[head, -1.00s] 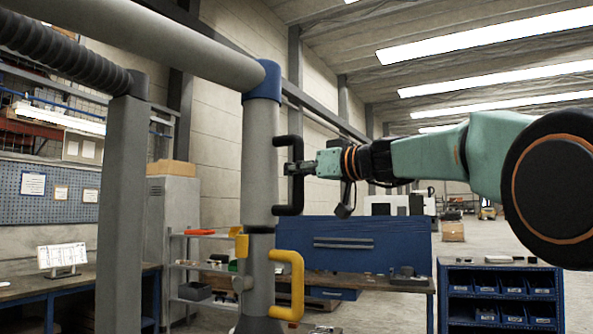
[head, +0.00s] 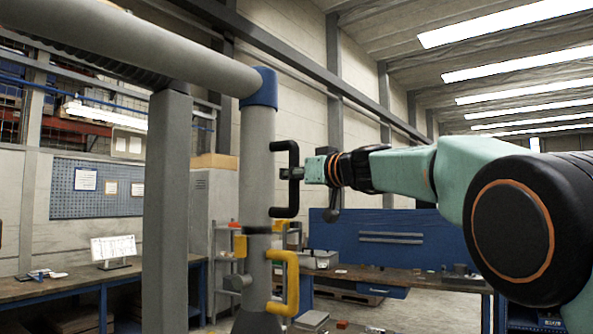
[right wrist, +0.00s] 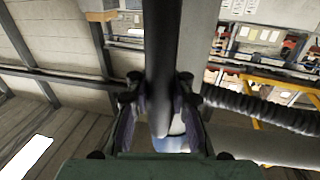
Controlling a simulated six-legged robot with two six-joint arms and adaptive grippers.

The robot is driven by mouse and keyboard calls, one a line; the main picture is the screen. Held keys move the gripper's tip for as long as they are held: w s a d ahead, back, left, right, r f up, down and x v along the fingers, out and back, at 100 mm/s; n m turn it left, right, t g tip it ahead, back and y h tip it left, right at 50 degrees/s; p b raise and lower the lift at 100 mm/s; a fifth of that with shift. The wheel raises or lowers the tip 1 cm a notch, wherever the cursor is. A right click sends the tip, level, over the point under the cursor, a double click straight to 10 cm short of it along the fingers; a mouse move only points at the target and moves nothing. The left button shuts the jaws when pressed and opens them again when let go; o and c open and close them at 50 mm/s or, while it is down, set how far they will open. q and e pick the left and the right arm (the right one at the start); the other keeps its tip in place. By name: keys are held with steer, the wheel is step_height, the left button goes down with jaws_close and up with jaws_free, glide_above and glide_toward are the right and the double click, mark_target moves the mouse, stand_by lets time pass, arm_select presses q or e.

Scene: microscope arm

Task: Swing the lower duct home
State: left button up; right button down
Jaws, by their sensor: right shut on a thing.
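The duct is a grey upright tube (head: 257,165) below a blue collar (head: 259,88), with a long grey pipe (head: 180,52) running from the collar to the upper left. A black C-shaped handle (head: 293,155) sits on the tube's right side. My right gripper (head: 297,174) is shut on the handle's upright bar, coming from the right. In the right wrist view the dark bar (right wrist: 160,70) runs between the fingers. Below the tube stands a grey lower column (head: 257,262) with a yellow handle (head: 291,284). I cannot tell whether tube and column touch. My left gripper is out of view.
A grey post (head: 168,200) stands close left of the tube. A workbench with a blue back panel (head: 390,238) is behind on the right. A bench with a white sign (head: 114,248) and a grey cabinet (head: 213,205) are behind on the left.

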steer(key=shift+w+a+f, duration=0.2)
steer(key=shift+w+a, duration=0.4)
steer(key=shift+w+a, duration=0.1)
steer(key=shift+a, duration=0.05)
steer(key=c, duration=1.2)
jaws_free()
steer(key=shift+r, duration=0.1)
steer(key=shift+o, duration=0.2)
